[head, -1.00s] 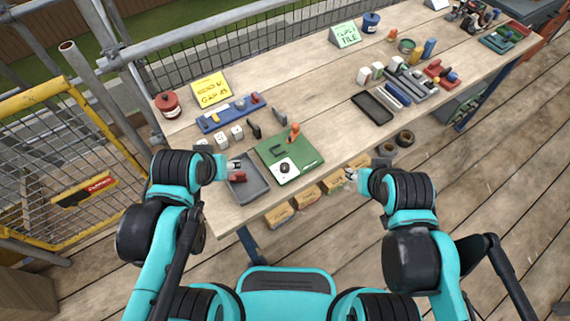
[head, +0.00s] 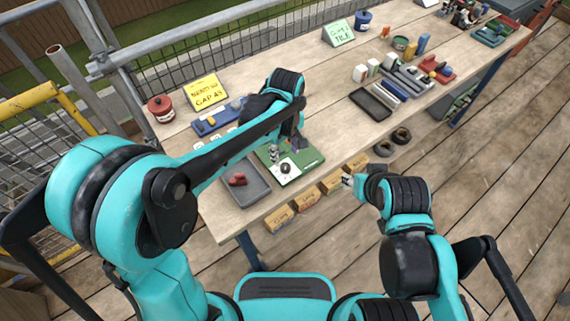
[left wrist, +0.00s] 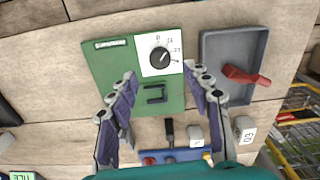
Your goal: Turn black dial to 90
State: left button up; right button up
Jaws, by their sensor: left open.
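The black dial (left wrist: 159,57) sits on a white plate (left wrist: 148,68) with number marks around it. The marks are too small to read surely. The plate is on a green board (left wrist: 105,70), which also shows in the head view (head: 308,160) with the dial (head: 285,168). A dark U-shaped handle (left wrist: 155,94) is on the board beside the plate. My left gripper (left wrist: 159,74) is open and empty above the board, its fingers spread on either side of the handle, fingertips near the plate. My right gripper (head: 348,181) is off the table's front edge; its jaws are too small to judge.
A grey tray (head: 252,193) with a red object (head: 238,180) lies beside the green board. A black tray (head: 371,104) is farther right. Bare tabletop (head: 335,128) lies between.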

aim_at(286, 166)
pick_arm(q)
notch_tip(286, 166, down, 6)
jog(key=shift+f+b, duration=0.1)
jog(key=shift+b, duration=1)
grip_shut()
